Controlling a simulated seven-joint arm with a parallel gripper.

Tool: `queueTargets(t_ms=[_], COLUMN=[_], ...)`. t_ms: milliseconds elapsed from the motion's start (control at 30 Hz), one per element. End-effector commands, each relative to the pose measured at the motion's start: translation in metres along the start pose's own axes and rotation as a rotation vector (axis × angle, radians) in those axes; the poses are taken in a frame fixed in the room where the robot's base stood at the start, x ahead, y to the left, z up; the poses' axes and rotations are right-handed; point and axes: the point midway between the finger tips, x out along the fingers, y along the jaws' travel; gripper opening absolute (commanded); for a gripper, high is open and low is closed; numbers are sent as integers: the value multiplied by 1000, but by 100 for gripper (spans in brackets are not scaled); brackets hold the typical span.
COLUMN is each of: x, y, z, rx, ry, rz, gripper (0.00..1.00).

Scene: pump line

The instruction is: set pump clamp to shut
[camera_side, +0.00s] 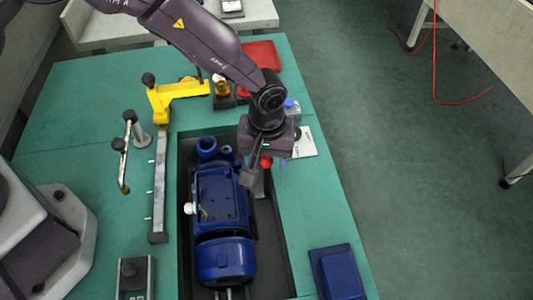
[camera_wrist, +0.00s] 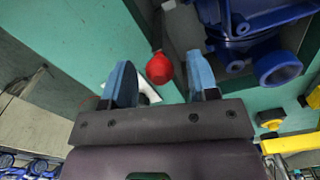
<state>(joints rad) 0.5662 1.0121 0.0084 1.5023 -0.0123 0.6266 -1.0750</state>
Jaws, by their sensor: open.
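The blue pump (camera_side: 222,195) sits in a dark recess in the green bench; part of it shows at the top right of the wrist view (camera_wrist: 255,30). A red ball knob (camera_side: 266,162), which looks like the clamp's handle end, is beside the pump's right side. In the wrist view the red knob (camera_wrist: 160,68) shows between my fingers, with a grey lever (camera_wrist: 158,25) running up from it. My gripper (camera_side: 264,171) is open, with one finger on each side of the knob in the picture. Contact cannot be told. The clamp's body is mostly hidden.
A yellow bracket (camera_side: 178,94) with a black knob and a long metal bar (camera_side: 159,185) stand left of the pump. A metal handle (camera_side: 125,155) is further left. A blue box (camera_side: 337,272) lies at front right. A white card (camera_side: 302,143) and red cloth (camera_side: 262,55) lie near my arm.

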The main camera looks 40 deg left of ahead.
Motion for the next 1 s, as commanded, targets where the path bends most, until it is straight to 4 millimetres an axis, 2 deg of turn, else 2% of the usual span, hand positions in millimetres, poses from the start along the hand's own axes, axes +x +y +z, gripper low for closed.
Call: queueTargets(t_ms=[33,67,200,267,300,467,733,1000], x=[0,0,0,0,0,-1,-1,-1], y=[0,0,0,0,0,-4,-31,-36], z=[0,0,0,0,0,1,8,9], rx=[0,0,0,0,0,0,-1,0], ry=[0,0,0,0,0,0,-1,-4], rz=[0,0,0,0,0,-1,-2,-9], gripper=[54,50,18,4,0,0,0,0])
